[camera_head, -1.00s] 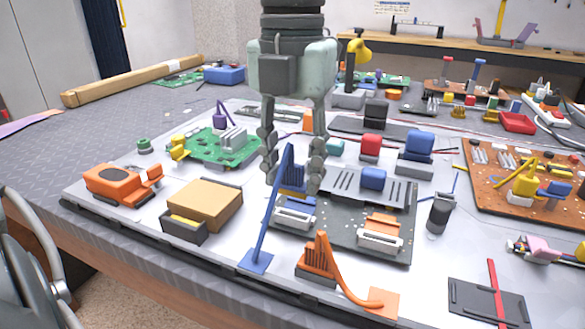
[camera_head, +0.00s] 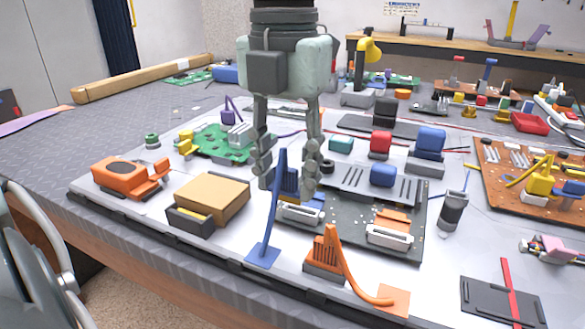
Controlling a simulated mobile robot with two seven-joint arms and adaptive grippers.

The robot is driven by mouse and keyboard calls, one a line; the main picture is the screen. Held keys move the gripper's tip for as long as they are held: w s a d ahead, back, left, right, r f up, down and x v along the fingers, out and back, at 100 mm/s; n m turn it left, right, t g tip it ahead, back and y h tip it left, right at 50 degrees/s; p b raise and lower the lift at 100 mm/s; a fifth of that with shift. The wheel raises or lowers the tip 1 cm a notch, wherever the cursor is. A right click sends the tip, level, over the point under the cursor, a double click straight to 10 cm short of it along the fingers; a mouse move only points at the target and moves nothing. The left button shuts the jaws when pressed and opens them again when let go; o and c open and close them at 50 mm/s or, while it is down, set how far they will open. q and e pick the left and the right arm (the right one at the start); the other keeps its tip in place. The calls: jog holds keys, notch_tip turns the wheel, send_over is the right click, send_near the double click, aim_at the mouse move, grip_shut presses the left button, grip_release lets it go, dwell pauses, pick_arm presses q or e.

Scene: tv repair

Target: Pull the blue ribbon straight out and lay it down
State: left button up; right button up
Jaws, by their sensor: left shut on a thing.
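The blue ribbon (camera_head: 269,218) is a narrow strip with a flat square end (camera_head: 262,256) low on the light mat. It rises steeply to a ribbed blue plug (camera_head: 289,182). My left gripper (camera_head: 287,190) comes down from the top, with one finger on each side of the plug, and is shut on the ribbon's plug end. A white socket (camera_head: 302,214) sits just below and right of the plug, on the dark board (camera_head: 352,232). The fingers partly hide the plug, and I cannot tell whether it still touches the socket. My right gripper is not in view.
An orange ribbon (camera_head: 349,280) with its plug stands close on the right. A tan box (camera_head: 211,196) and an orange part (camera_head: 125,177) lie left. A red strip (camera_head: 509,290) crosses a dark plate at front right. The mat left of the ribbon's flat end is fairly clear.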

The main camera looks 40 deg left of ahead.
pick_arm(q)
jog(key=shift+s+f, duration=0.1)
jog(key=shift+s, duration=0.2)
jog(key=shift+s, duration=0.1)
jog(key=shift+s+a+f+b, duration=0.1)
jog(key=shift+s+f+b, duration=0.05)
jog(key=shift+s+b, duration=0.15)
jog(key=shift+s, duration=0.35)
jog(key=shift+a, duration=0.1)
jog(key=shift+s+a+f+b, duration=0.15)
jog(key=shift+s+b, duration=0.3)
jog(key=shift+s, duration=0.3)
